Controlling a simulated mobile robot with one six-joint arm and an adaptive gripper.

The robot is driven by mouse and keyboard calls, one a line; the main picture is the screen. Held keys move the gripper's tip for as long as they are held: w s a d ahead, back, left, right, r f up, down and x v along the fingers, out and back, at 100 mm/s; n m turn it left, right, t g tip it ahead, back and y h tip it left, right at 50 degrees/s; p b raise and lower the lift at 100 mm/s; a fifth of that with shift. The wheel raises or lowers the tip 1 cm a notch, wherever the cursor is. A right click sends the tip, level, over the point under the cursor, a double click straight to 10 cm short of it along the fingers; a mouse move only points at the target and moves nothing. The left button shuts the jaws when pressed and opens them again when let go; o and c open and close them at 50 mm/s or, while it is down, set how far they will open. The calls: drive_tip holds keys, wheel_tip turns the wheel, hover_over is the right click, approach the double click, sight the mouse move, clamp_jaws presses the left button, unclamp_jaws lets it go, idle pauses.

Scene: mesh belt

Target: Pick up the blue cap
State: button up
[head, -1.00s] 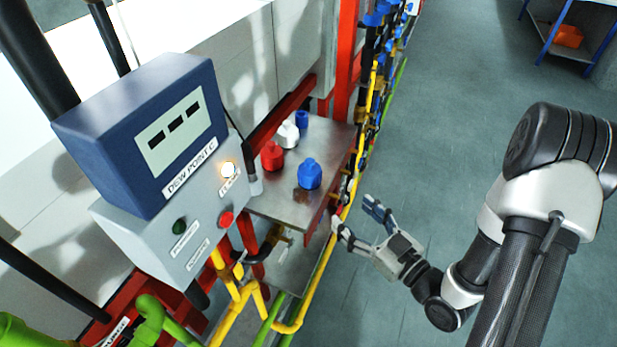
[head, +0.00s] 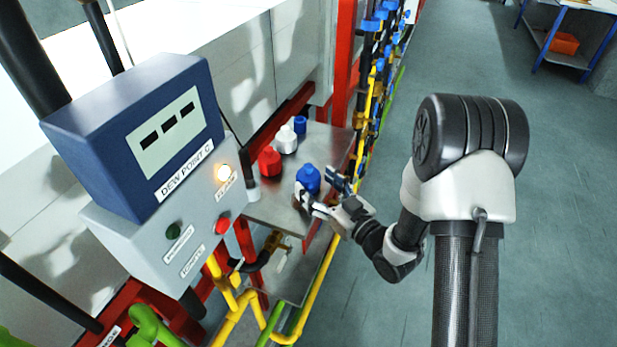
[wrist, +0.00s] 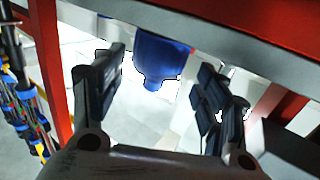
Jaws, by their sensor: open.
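The blue cap (head: 308,177) is a rounded knob-like piece near the front edge of the metal shelf (head: 272,205). My gripper (head: 322,193) is open at the shelf's edge, with its fingers close to the cap and one finger partly in front of it. In the wrist view the blue cap (wrist: 158,60) shows at the top centre, between and beyond the two spread fingers of my gripper (wrist: 160,95). I cannot tell whether either finger touches the cap.
A red cap (head: 269,161), a white cap (head: 287,140) and a small blue piece (head: 300,125) stand farther back on the shelf. The dew point box (head: 130,135) is at left. Pipes and red frame bars border the shelf. Open floor (head: 560,200) lies at right.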

sight(316, 183)
drive_tip(key=x, duration=0.3)
drive_tip(key=shift+w+a+f, duration=0.15)
drive_tip(key=shift+w+f, duration=0.05)
drive_tip(key=shift+w, duration=0.1)
drive_tip(key=c, duration=1)
drive_tip(key=shift+r, duration=0.1)
